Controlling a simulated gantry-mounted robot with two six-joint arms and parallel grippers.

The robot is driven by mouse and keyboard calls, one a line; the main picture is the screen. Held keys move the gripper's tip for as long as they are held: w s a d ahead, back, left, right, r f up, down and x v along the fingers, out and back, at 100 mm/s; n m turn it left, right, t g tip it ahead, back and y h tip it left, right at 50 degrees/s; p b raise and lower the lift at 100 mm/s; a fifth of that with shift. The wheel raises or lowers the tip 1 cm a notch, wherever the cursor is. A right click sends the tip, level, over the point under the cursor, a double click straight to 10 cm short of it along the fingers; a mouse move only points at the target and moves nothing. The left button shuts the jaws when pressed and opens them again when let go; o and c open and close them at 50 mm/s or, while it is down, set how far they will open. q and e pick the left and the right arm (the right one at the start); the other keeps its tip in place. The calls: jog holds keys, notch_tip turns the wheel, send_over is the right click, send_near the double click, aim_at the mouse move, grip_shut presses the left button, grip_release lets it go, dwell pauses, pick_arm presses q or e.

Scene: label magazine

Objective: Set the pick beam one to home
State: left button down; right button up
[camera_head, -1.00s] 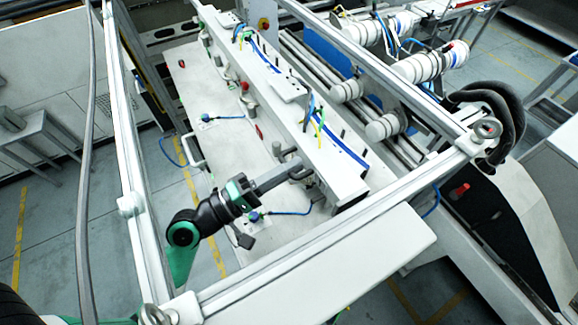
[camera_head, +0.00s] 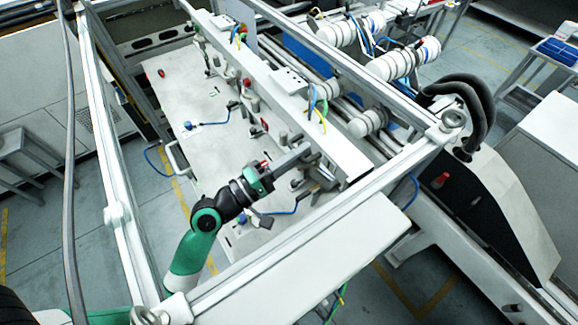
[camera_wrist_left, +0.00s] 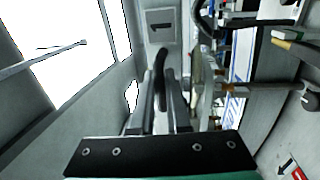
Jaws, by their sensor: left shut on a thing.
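The pick beam (camera_head: 340,156) is a long white beam running from the upper left to the middle of the head view, over a white table plate. My left gripper (camera_head: 306,156) is at the beam's near end, with its arm coming up from the lower left. In the left wrist view, the fingers of my left gripper (camera_wrist_left: 165,108) are shut on a dark curved handle (camera_wrist_left: 160,72). The exact grip is partly hidden by the fingers. My right gripper does not show.
The white plate (camera_head: 185,95) carries small fittings and blue hoses beside the beam. White rollers (camera_head: 368,122) stand to the beam's right. A white frame rail (camera_head: 108,165) runs along the left, and a crossbar (camera_head: 290,235) lies in front.

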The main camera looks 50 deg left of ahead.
aim_at(327, 139)
pick_arm(q)
jog(key=x, duration=0.2)
jog(key=f+x, duration=0.1)
jog(key=x, duration=0.5)
jog(key=shift+w+f, duration=0.1)
jog(key=shift+f, duration=0.15)
jog(key=c, duration=0.9)
grip_release()
jog(key=b+v, duration=0.2)
jog(key=v, duration=0.9)
jog(key=shift+s+b, duration=0.4)
